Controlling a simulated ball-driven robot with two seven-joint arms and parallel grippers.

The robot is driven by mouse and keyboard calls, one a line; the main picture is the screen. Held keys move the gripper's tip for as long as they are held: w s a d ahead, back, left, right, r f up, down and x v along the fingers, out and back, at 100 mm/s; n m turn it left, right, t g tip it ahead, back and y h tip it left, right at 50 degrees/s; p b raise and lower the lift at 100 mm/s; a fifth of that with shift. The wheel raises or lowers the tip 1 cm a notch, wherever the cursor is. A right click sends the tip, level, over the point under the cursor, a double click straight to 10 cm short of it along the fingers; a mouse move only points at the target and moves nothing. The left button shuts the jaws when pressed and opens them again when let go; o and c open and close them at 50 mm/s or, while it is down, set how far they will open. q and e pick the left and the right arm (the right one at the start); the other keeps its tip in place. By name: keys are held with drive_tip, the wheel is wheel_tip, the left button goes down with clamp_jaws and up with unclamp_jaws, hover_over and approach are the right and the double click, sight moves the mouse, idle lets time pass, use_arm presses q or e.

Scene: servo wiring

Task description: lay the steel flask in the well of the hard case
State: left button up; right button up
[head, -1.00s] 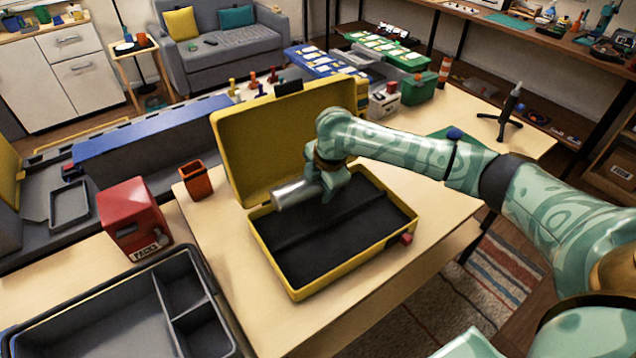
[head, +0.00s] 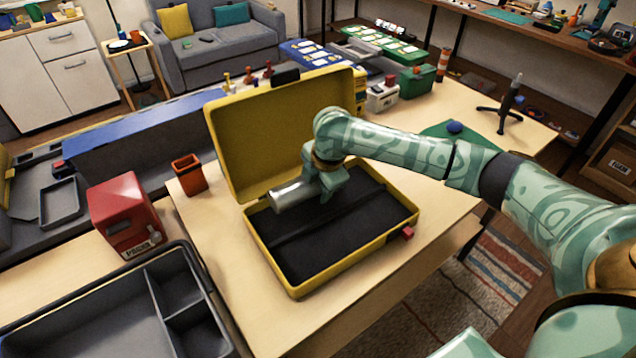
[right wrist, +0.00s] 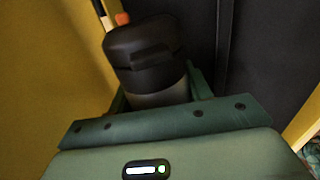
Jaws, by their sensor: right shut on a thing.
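The hard case (head: 283,282) is yellow and stands open on the table, its lid (head: 262,135) raised at the back. Its inside is black, with a long strip or groove (head: 318,222) running across the floor. My right gripper (head: 325,190) is over the back left part of the case, shut on the steel flask (head: 291,196). The flask lies on its side, its silver end pointing left. In the right wrist view the flask's black cap (right wrist: 142,45) shows beyond the jaws. I cannot tell whether the flask touches the lining. My left gripper is not in view.
An orange open box (head: 189,176) and a red box (head: 124,217) stand left of the case. A grey divided tray (head: 205,290) is at the front left. The table in front of the case is clear.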

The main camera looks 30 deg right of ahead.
drive_tip(key=shift+f, duration=0.5)
drive_tip(key=o, duration=1.3)
drive_tip(key=shift+o, duration=0.7)
drive_tip(key=shift+s+r+p, duration=0.1)
drive_tip(key=shift+r+p, duration=0.3)
drive_tip(key=p+v, duration=0.7)
drive_tip(key=p, duration=0.2)
drive_tip(key=shift+s+r+p, duration=0.1)
drive_tip(key=shift+p, duration=0.35)
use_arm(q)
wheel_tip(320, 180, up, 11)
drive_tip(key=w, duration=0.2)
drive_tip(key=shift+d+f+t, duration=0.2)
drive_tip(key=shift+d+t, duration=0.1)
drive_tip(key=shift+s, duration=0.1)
